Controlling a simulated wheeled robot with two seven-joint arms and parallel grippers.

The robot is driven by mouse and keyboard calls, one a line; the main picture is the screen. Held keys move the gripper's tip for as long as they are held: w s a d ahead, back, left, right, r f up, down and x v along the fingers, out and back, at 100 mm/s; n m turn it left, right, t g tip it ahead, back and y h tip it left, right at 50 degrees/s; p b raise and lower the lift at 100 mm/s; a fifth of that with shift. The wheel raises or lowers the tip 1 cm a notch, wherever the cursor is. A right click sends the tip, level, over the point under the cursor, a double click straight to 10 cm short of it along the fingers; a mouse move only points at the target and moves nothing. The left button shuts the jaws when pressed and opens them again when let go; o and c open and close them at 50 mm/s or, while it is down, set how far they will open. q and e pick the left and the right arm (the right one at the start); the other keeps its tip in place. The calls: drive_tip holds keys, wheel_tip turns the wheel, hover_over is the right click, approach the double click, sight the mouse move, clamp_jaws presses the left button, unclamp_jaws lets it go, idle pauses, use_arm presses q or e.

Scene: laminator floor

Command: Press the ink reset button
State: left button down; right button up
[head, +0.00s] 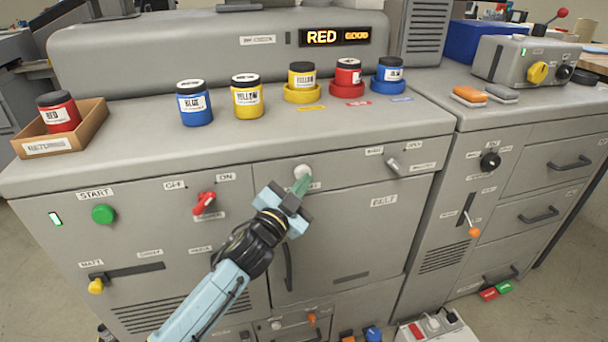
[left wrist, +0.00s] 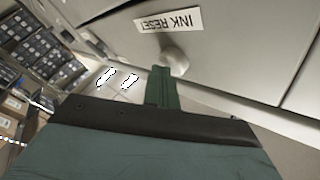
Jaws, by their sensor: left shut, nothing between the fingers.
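The ink reset button is a round white knob (head: 303,172) on the grey machine's front panel, just right of the red OFF/ON switch. In the left wrist view the white button (left wrist: 176,62) sits beside the INK RESET label (left wrist: 168,20), which appears upside down. My left gripper (head: 301,186) is shut and empty, its green fingertips right at the button. In the left wrist view the fingertips (left wrist: 163,72) overlap the button's edge; whether they touch or press it I cannot tell. My right gripper is not in view.
The display (head: 335,37) reads RED and GOOD. A green START button (head: 103,214) and a red switch (head: 204,203) are to the left. A grey lever (head: 394,165) is to the right. Several ink jars stand on top, with a red jar (head: 60,112) in a cardboard tray (head: 88,124).

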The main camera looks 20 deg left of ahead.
use_arm(q)
drive_tip(key=shift+s+d, duration=0.35)
drive_tip(key=shift+s, duration=0.3)
drive_tip(key=s+d, duration=0.1)
drive_tip(key=s, duration=0.1)
drive_tip(key=s+d+p, duration=0.1)
drive_tip(key=s+d, duration=0.1)
drive_tip(key=shift+a, duration=0.1)
idle(0.8)
